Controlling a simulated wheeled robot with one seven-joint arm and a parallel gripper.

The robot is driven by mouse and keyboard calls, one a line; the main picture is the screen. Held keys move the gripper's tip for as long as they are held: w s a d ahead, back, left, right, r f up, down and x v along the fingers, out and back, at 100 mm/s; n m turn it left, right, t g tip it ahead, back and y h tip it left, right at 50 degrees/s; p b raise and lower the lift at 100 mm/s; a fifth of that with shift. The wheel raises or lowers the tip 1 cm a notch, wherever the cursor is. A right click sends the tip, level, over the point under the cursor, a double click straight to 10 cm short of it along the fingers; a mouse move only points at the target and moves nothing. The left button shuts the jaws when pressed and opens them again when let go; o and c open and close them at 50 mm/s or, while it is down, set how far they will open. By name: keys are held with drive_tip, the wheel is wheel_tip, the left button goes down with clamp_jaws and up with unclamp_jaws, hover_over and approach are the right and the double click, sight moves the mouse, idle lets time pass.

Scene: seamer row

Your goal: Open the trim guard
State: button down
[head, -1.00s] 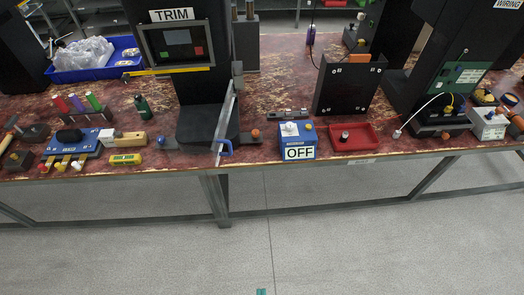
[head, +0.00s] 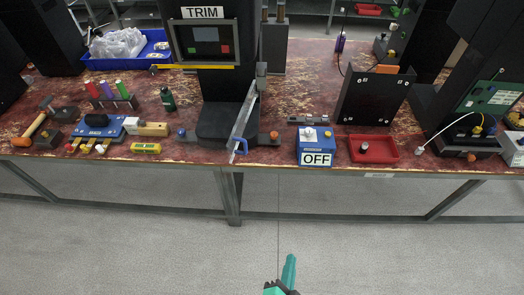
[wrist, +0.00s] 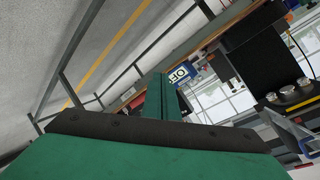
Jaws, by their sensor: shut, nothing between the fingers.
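The trim guard (head: 245,115) is a narrow, clear-looking panel at the station under the TRIM sign (head: 202,12). It hangs slanted from a grey post and is seen nearly edge-on, in front of a black block (head: 221,122). A blue handle (head: 240,147) sits at its lower end, by the table's front edge. My teal gripper (head: 289,259) is at the bottom of the head view, in front of the table and well apart from the guard. Its fingers are shut and empty, and they also show in the wrist view (wrist: 160,78).
Right of the guard stand a blue box marked OFF (head: 313,147) and a red tray (head: 372,149). Left of it are a green bottle (head: 168,99), a yellow block (head: 146,148) and a hammer (head: 34,124). The floor before the table (head: 130,240) is clear.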

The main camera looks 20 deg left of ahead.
drive_tip(key=w+a+r+m+y, duration=0.1)
drive_tip(key=w+a+r+y, duration=0.1)
drive_tip(key=w+r+y, duration=0.45)
drive_tip(key=w+a+r+m+y, duration=0.1)
drive_tip(key=w+a+r+y, duration=0.2)
drive_tip(key=w, duration=0.7)
drive_tip(key=s+d+r+n+g+y, duration=0.2)
drive_tip(key=r+n+g+y, duration=0.3)
drive_tip(key=r, duration=0.7)
drive_tip(key=s+d+r+n+g+y, duration=0.2)
drive_tip(key=r+n+g, duration=0.2)
drive_tip(key=r+g, duration=0.5)
drive_tip(key=w+a+r+t, duration=0.1)
drive_tip(key=a+r+t, duration=0.1)
drive_tip(key=a, duration=1.1)
drive_tip(key=shift+w+a, duration=0.15)
drive_tip(key=shift+w, duration=0.15)
